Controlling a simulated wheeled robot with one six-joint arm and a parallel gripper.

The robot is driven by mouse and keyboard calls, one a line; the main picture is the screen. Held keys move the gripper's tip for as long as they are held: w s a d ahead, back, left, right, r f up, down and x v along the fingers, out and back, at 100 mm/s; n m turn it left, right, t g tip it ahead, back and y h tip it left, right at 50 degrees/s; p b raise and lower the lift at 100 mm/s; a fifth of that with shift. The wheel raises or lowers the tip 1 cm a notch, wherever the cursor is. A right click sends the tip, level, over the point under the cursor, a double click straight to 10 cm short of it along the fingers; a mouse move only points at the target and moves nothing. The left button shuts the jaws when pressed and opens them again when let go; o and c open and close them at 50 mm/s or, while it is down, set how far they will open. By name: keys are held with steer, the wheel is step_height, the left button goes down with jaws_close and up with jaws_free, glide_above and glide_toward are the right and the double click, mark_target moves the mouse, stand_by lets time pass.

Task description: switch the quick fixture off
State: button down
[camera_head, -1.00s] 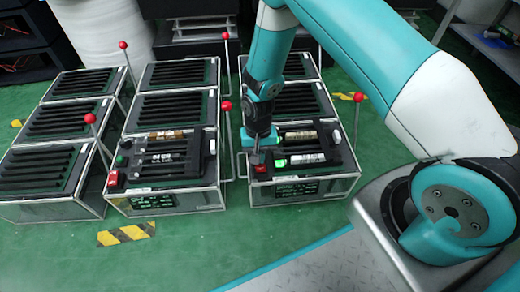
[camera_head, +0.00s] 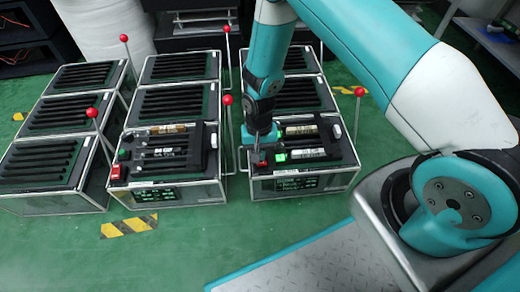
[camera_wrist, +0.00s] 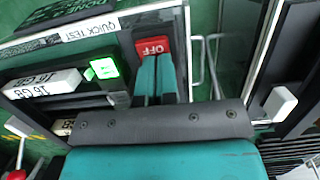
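The quick fixture (camera_head: 297,184) is the front right box in the head view, with a lit display on its front. In the wrist view its panel has a "QUICK TEST" label (camera_wrist: 90,29), a red OFF button (camera_wrist: 152,46) and a lit green button (camera_wrist: 103,67). The green button also shows in the head view (camera_head: 281,157). My gripper (camera_wrist: 155,64) has its two teal fingers together, with nothing seen between them. The fingertips are right at the near edge of the OFF button and cover part of it. I cannot tell whether they press it.
A similar fixture (camera_head: 170,192) with a red button stands to the left, and plain slotted boxes stand beyond and beside it. Upright levers with red balls (camera_head: 228,100) rise between the boxes. A white-tipped handle (camera_wrist: 280,101) is close right of my gripper.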

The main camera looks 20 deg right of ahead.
step_height(320, 180, up, 14)
steer(key=w+p, duration=0.2)
steer(key=p, duration=0.6)
steer(key=shift+w+d+f, duration=0.15)
steer(key=shift+w+d, duration=0.2)
steer(key=shift+d, duration=0.1)
